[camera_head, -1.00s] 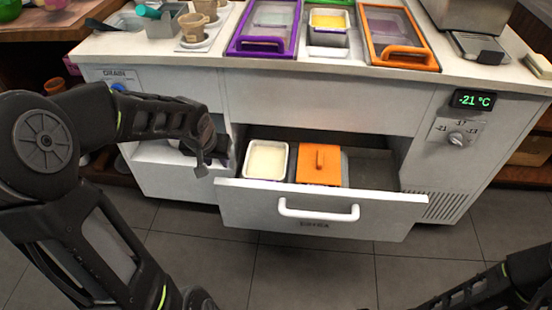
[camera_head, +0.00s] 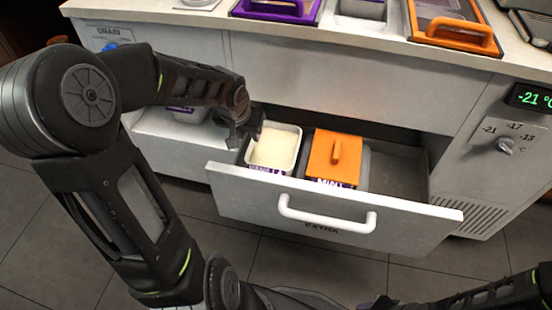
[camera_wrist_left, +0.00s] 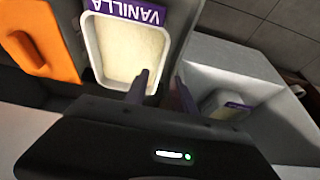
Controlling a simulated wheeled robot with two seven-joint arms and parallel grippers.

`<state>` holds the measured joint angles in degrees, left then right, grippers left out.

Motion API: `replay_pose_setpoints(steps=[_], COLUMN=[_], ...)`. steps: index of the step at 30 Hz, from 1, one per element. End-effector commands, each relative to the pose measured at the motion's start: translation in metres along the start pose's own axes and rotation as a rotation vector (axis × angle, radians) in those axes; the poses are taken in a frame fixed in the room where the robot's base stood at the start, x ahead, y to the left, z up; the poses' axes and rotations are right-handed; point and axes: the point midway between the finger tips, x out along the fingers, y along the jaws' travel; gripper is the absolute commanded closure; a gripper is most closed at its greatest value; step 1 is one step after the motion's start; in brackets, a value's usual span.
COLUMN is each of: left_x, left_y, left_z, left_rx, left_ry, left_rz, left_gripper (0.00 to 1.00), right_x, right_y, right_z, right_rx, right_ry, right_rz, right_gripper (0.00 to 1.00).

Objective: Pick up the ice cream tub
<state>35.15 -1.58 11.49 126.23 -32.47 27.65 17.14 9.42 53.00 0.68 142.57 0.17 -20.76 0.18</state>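An open white tub of pale ice cream (camera_head: 275,148), labelled VANILLA, sits at the left end of the pulled-out drawer (camera_head: 235,195). It also shows in the left wrist view (camera_wrist_left: 96,42). Beside it is a tub with an orange lid (camera_head: 347,150) and a MINT label. My left gripper (camera_head: 246,138) is at the vanilla tub's left rim. In the left wrist view its two fingers (camera_wrist_left: 160,92) are apart, one over the tub's near edge and the other outside it. Contact cannot be told.
The drawer's right part is empty. A white handle (camera_head: 325,219) is on its front. Another tub (camera_wrist_left: 237,108) with a purple label stands in a lower bay left of the drawer. Purple (camera_head: 275,10) and orange (camera_head: 455,33) lidded containers are on the counter above.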

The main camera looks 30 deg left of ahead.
Motion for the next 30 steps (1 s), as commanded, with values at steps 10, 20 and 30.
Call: replay_pose_setpoints(steps=[10,20,30], left_x=[0.023,0.026,0.066], left_y=[0.000,0.000,0.003], left_z=[0.001,-0.001,-0.001], left_rx=[0.000,0.000,0.000], left_ry=[-0.001,0.000,-0.002], left_rz=[0.001,0.000,0.001], left_gripper=[0.69,0.69,0.69], right_x=[0.010,0.010,0.031], right_y=[0.005,0.006,0.016], right_z=[-0.002,-0.003,-0.007], right_rx=[0.003,0.004,0.009], right_ry=[0.005,0.007,0.018], right_rz=[0.002,0.003,0.007], right_gripper=[0.64,0.64,0.64])
